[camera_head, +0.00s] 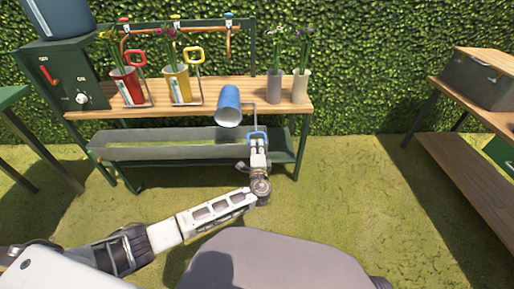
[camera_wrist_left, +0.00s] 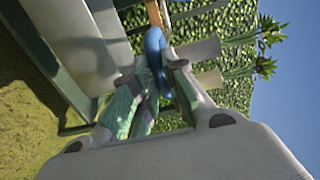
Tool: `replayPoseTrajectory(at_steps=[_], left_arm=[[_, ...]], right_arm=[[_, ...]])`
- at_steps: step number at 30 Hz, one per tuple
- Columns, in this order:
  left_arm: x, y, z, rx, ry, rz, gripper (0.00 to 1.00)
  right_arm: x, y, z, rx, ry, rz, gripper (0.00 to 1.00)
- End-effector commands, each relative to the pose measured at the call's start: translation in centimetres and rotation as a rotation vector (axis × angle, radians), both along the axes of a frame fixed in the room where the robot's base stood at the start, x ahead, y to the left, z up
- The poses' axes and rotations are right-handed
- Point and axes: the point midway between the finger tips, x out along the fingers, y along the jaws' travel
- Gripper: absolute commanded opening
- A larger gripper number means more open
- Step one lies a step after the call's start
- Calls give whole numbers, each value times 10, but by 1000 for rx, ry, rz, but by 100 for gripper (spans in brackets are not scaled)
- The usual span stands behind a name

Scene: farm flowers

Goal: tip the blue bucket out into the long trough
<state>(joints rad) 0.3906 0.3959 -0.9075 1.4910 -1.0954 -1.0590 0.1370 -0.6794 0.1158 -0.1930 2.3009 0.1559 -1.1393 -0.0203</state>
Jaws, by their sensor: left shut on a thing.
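The blue bucket (camera_head: 229,105) is in the head view, tilted well over in front of the bench, its pale open mouth facing down and towards me. It hangs above the back side of the long grey trough (camera_head: 165,152). A thin grey handle runs from the bucket to a blue grip (camera_head: 257,134). My left gripper (camera_head: 258,143) is shut on this grip, at the trough's right end. The grip also shows between the fingers in the left wrist view (camera_wrist_left: 155,42). I cannot tell whether anything is inside the bucket. My right gripper is not in view.
A wooden bench (camera_head: 200,93) behind the trough holds a red bucket (camera_head: 128,87), a yellow bucket (camera_head: 177,86) and two grey flower vases (camera_head: 274,86). A green cabinet (camera_head: 70,90) stands at left. Another wooden table (camera_head: 470,165) stands at right. Grass between is clear.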

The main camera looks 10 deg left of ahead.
Motion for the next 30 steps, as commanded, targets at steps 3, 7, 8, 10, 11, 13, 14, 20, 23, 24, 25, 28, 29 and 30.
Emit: replayPoseTrajectory(at_steps=[3, 7, 8, 10, 11, 13, 14, 20, 23, 24, 25, 28, 29, 30], left_arm=[[-3, -3, -3, 1, 5, -5, 15], [-2, -2, -2, 0, 4, -4, 32], [-2, -2, -2, 0, 3, -4, 35], [-1, -2, -2, 0, 3, -3, 35], [-1, -2, -2, 0, 2, -3, 35], [-1, -1, -1, 0, 2, -2, 35], [-1, -1, -1, 0, 2, -2, 35], [-2, -1, -1, 1, 1, -1, 35], [-5, -2, -1, -1, 2, -1, 35], [-7, -3, -1, -1, 2, -1, 35], [-9, -3, -2, 0, 3, -1, 35], [-16, -5, -2, 0, 3, -2, 35], [-19, -6, -2, -1, 3, -2, 35], [-23, -7, -2, 0, 3, -2, 35]], right_arm=[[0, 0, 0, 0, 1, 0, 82], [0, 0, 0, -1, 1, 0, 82], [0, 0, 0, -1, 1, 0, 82], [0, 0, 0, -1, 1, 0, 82], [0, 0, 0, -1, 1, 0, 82], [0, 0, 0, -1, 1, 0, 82], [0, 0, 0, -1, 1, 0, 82], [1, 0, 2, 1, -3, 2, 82], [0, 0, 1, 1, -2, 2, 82], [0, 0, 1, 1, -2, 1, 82], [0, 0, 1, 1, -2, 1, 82], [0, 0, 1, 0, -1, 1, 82], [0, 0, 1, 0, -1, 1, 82], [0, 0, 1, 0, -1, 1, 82]])
